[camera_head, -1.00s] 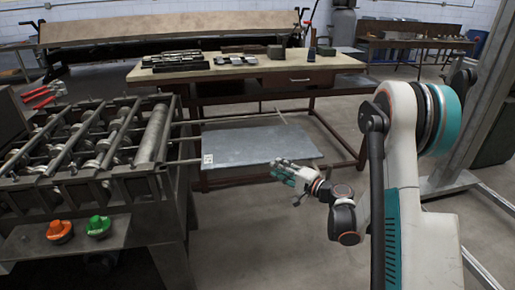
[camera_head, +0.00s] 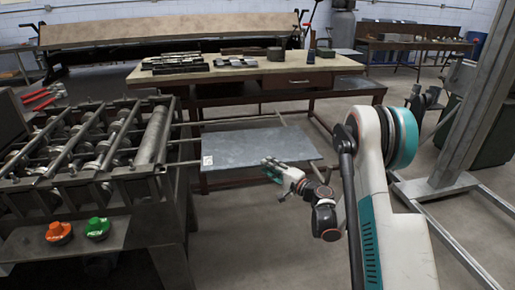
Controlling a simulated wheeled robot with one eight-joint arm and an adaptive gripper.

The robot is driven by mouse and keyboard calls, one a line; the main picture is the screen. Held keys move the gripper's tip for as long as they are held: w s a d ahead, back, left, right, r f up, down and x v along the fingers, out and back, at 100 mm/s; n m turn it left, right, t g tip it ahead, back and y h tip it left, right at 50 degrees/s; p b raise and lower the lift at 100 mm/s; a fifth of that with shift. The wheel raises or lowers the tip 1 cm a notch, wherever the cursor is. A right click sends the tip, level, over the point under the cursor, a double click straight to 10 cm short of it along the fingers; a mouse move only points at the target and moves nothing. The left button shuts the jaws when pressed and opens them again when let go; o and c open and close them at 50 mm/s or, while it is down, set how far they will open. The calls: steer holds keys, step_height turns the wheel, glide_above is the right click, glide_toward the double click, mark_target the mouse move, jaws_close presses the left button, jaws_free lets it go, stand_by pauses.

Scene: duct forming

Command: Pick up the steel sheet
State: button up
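The steel sheet (camera_head: 250,146) is a flat grey rectangle with a small white label at its left corner. It lies level beside the roller machine, across thin rails that run out from the machine. My gripper (camera_head: 270,166) is at the sheet's near edge, right of the middle. It overlaps the sheet in the picture, and I cannot tell whether it touches it. The fingers are too small to show whether they are open or shut.
The roller machine (camera_head: 156,135) with an orange knob (camera_head: 59,231) and a green knob (camera_head: 97,228) stands at the left. A workbench (camera_head: 240,72) with metal parts is behind the sheet. A metal post (camera_head: 470,105) stands at the right. Floor is open in front of the sheet.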

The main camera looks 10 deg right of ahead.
mark_target(255, 156)
steer(key=x, duration=0.1)
steer(key=b+x, duration=0.1)
steer(key=x, duration=0.2)
steer(key=shift+w+r+b, duration=0.25)
steer(key=shift+w+b, duration=0.15)
steer(key=shift+w, duration=0.05)
steer(key=shift+w+f, duration=0.1)
jaws_close()
steer(key=shift+r, duration=0.2)
